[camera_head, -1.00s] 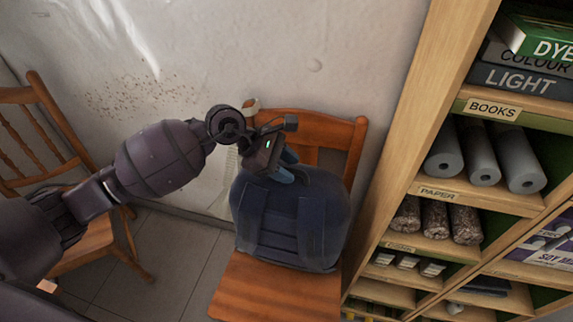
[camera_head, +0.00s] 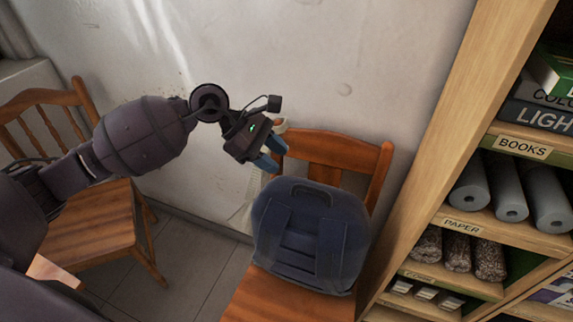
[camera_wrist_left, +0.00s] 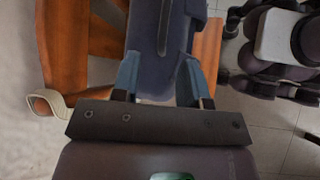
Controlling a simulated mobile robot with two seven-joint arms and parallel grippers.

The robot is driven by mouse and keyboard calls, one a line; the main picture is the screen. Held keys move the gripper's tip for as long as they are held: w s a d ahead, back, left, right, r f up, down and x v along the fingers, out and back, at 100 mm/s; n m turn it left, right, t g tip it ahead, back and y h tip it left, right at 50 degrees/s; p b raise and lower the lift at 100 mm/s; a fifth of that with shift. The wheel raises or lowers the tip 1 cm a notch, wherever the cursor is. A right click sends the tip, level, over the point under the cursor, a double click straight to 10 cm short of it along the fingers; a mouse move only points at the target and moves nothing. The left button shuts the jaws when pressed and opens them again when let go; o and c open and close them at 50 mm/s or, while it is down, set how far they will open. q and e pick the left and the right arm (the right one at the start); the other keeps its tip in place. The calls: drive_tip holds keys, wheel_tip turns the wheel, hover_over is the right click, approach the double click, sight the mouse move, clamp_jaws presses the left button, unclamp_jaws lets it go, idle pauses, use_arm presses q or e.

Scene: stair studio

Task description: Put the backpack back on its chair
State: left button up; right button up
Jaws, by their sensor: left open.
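The dark blue backpack (camera_head: 308,240) stands upright on the seat of a wooden chair (camera_head: 262,298), in front of its backrest. Its top loop handle and shoulder straps face me. My left gripper (camera_head: 272,158) is open and empty, just above and to the left of the backpack's top, apart from it in the head view. In the left wrist view the backpack (camera_wrist_left: 163,45) shows beyond and between the two blue fingers (camera_wrist_left: 160,75). My right gripper is not in view.
A wooden shelf unit (camera_head: 420,165) with paper rolls and books stands close on the right. Another wooden chair (camera_head: 85,220) is at the left. A pale wall is behind. A light-coloured loop (camera_head: 281,125) hangs at the chair's backrest corner. Tiled floor (camera_head: 190,265) lies between the chairs.

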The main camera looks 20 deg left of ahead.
use_arm(q)
drive_tip(key=shift+a+r, duration=0.2)
drive_tip(key=s+d+f+n+t+h, duration=0.2)
drive_tip(key=s+d+n+h, duration=0.3)
drive_tip(key=n+h, duration=0.25)
drive_tip(key=s+a+f+n+t+y, duration=0.35)
drive_tip(key=f+n+t+y, duration=0.3)
drive_tip(key=n, duration=0.95)
drive_tip(key=s+a+f+n+t+y, duration=0.2)
drive_tip(key=a+f+n+t+y, duration=0.4)
drive_tip(key=n, duration=1.1)
drive_tip(key=s+a+f+n+g+y, duration=0.1)
drive_tip(key=s+f+n+g+y, duration=0.3)
drive_tip(key=s+f+n, duration=0.6)
drive_tip(key=s+n+g, duration=0.1)
drive_tip(key=s+n, duration=0.2)
drive_tip(key=shift+a+f+g, duration=0.3)
drive_tip(key=shift+f+g, duration=0.05)
drive_tip(key=shift+f, duration=0.05)
